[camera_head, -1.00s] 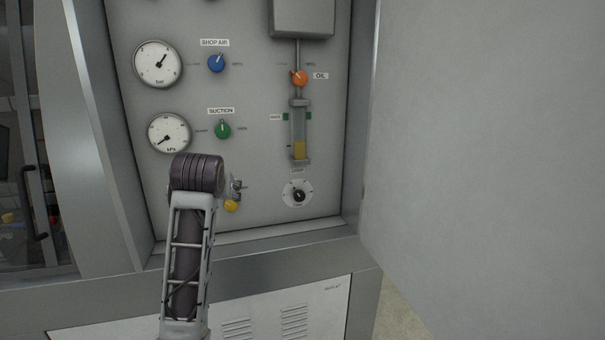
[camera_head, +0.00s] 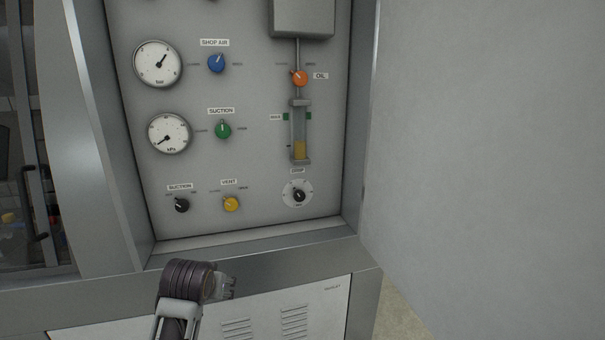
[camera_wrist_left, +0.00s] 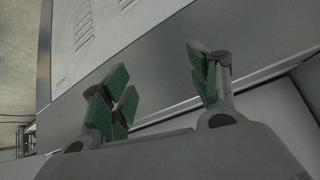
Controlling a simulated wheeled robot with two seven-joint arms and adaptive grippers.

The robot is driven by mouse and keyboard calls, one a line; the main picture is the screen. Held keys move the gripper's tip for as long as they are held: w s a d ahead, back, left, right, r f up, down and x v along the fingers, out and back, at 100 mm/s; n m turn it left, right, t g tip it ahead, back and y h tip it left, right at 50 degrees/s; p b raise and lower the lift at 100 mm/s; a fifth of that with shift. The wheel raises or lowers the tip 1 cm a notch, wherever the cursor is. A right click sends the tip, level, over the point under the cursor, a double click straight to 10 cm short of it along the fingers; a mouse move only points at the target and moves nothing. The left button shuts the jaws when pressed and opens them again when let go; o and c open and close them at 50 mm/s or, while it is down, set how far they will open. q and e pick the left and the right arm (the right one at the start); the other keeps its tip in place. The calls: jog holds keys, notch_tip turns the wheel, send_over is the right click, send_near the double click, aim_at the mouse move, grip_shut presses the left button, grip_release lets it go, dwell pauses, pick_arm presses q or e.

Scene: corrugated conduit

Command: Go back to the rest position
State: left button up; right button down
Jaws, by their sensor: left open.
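My left gripper (camera_head: 226,286) is low in the head view, in front of the cabinet's lower ledge and below the control panel (camera_head: 250,160). It is mostly hidden behind my wrist. In the left wrist view the left gripper (camera_wrist_left: 165,92) is open, with green finger pads spread apart and nothing between them. Beyond the fingers is the white louvred cabinet front (camera_wrist_left: 90,40). My right gripper is not in view.
The panel carries a black suction knob (camera_head: 181,205), a yellow vent knob (camera_head: 231,204), a green knob (camera_head: 223,129), a blue knob (camera_head: 216,63), an orange oil knob (camera_head: 299,78) and two gauges. A large grey door (camera_head: 490,150) stands open at right.

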pick_arm(q)
jog(key=s+f+m+g+h, duration=0.1)
jog(key=s+f+g, duration=0.1)
jog(key=s+f, duration=0.9)
jog(key=s+f+m+g, duration=0.15)
jog(key=s+f, duration=0.55)
jog(key=s, duration=0.7)
jog(key=s+f+g, duration=0.2)
jog(key=s+f, duration=0.1)
jog(key=f, duration=3.1)
jog(key=s+a+f, duration=0.2)
jog(key=s+f, duration=0.7)
jog(key=s, duration=0.2)
jog(key=s+a+f+g, duration=0.1)
jog(key=s+f, duration=0.9)
jog(key=s, duration=0.1)
jog(key=shift+s+a+f, duration=0.15)
jog(key=shift+a+f, duration=0.15)
jog(key=shift+a, duration=0.05)
jog(key=shift+d+g, duration=0.1)
jog(key=shift+g, duration=0.15)
